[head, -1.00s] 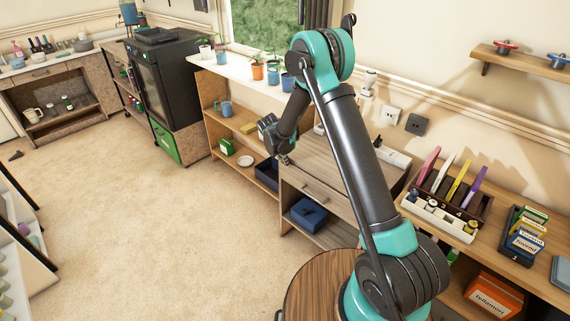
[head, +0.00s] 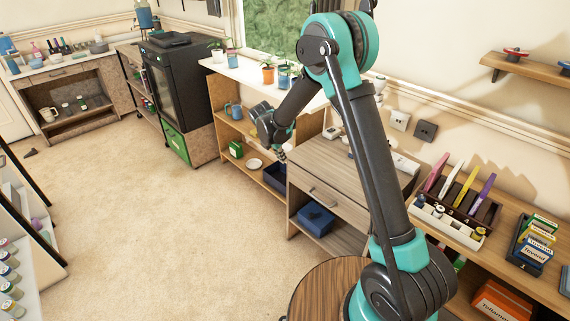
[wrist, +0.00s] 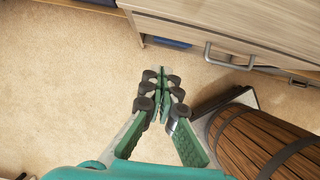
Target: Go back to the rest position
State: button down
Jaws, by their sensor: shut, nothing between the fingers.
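My gripper (wrist: 162,82) shows in the wrist view pointing down over the beige carpet, with its fingertips together and nothing between them. In the head view my gripper (head: 281,155) hangs at the end of the bent arm, in front of the low shelf and the grey wooden drawer cabinet (head: 318,172). It appears clear of both. The fingers are small there and partly merge with the dark tray behind them.
A round wooden barrel (wrist: 252,142) stands at the lower right of the wrist view, near the cabinet's drawer handle (wrist: 228,60). A dark blue tray (head: 271,178) sits on the low shelf. A rack stands at far left.

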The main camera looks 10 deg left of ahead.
jog(key=s+d+r+m+y, duration=0.1)
jog(key=s+d+r+m, duration=0.25)
jog(key=d, duration=0.35)
jog(key=s+d+r+m, duration=0.3)
jog(key=s+d+m, duration=0.15)
jog(key=d, duration=0.25)
jog(key=s+d+r+m+y, duration=0.1)
jog(key=s+d+r+m, duration=0.25)
jog(key=d+m, duration=0.2)
jog(key=s+d+f+m, duration=0.1)
jog(key=s+d+m, duration=0.4)
jog(key=s+m, duration=0.2)
jog(key=s+d+f+m, duration=0.1)
jog(key=s+d+m, duration=0.5)
jog(key=s, duration=0.6)
jog(key=shift+s+d+f+m+t+y, duration=0.15)
jog(key=shift+s+f+m+t+y, duration=0.2)
jog(key=shift+m, duration=0.4)
jog(key=shift+w+r, duration=0.1)
jog(key=shift+w, duration=0.05)
